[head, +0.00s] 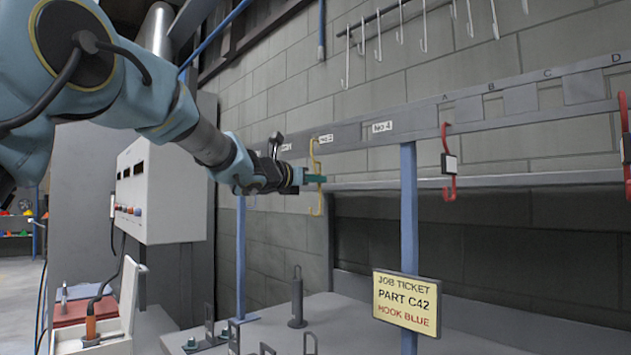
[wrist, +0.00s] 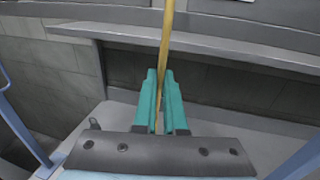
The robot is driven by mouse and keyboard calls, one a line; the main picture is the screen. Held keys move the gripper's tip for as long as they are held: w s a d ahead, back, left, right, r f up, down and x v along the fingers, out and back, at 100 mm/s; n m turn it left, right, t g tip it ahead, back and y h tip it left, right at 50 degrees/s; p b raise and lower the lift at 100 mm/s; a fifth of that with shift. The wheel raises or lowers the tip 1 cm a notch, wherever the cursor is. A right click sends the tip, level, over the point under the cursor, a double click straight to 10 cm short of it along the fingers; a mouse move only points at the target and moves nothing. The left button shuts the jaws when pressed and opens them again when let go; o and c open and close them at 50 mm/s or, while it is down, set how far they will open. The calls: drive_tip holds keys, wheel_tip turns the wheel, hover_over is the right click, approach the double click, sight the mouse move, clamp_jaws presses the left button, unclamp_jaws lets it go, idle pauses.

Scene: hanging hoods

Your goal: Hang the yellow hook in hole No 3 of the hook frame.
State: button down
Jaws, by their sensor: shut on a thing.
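The yellow hook (head: 319,202) is upright in front of the hook frame (head: 352,135). Its bent top overlaps the frame's bar beside a partly covered label that I cannot read surely, left of the label No 4 (head: 382,127). I cannot tell whether the tip is in a hole or only in front of it. My gripper (head: 316,179), with green fingers, is shut on the hook's shank. In the wrist view the yellow shank (wrist: 167,35) stands between the green fingertips (wrist: 161,75); the hook's top is out of that view.
Red hooks (head: 448,170) hang from the frame at the right. A blue post (head: 409,215) and job ticket (head: 406,301) stand right of my gripper. Below is a grey table with a dark weight (head: 297,300) and small brackets. A control box (head: 160,190) is at left.

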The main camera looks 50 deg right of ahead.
drive_tip(key=shift+f+b, duration=1)
drive_tip(key=shift+b, duration=0.2)
idle(0.3)
drive_tip(key=c, duration=0.9)
unclamp_jaws()
drive_tip(key=a+b, duration=0.1)
drive_tip(key=a, duration=0.2)
drive_tip(key=s+a+b, duration=0.1)
drive_tip(key=a, duration=0.3)
drive_tip(key=a+b, duration=0.1)
drive_tip(key=a, duration=0.2)
drive_tip(key=shift+s+a+b, duration=0.3)
drive_tip(key=shift+s+a, duration=0.05)
drive_tip(key=shift+w, duration=0.1)
